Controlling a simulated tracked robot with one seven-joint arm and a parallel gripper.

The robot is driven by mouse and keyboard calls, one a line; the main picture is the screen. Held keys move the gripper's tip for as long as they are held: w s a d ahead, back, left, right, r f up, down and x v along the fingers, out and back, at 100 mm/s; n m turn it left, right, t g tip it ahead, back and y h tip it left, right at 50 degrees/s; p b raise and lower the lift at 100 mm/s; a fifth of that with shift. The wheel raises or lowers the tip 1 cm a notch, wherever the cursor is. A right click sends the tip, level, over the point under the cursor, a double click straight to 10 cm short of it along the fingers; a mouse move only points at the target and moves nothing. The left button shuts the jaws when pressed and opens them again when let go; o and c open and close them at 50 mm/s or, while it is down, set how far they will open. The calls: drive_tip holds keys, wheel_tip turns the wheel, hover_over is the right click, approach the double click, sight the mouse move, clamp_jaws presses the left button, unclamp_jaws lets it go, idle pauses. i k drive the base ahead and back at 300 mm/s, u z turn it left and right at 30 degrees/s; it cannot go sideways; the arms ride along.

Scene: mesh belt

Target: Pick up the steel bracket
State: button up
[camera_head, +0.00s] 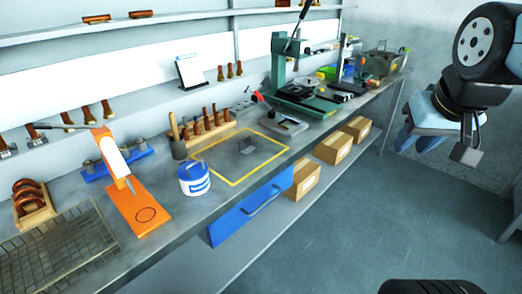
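My gripper (418,141) hangs at the upper right, out over the floor and well away from the bench piece. Its two blue fingers appear apart with nothing between them.
Near the rectangle stand a blue-and-white tin (194,179), a wooden tool rack (208,135) and a grey block with a dark top (284,124). A green press (292,85) stands further back. An orange stand (133,195) is at left. Cardboard boxes (333,147) sit below.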

sight(246, 148)
drive_tip(key=u, duration=0.2)
drive_tip(key=i, duration=0.85)
drive_tip(key=z, duration=0.1)
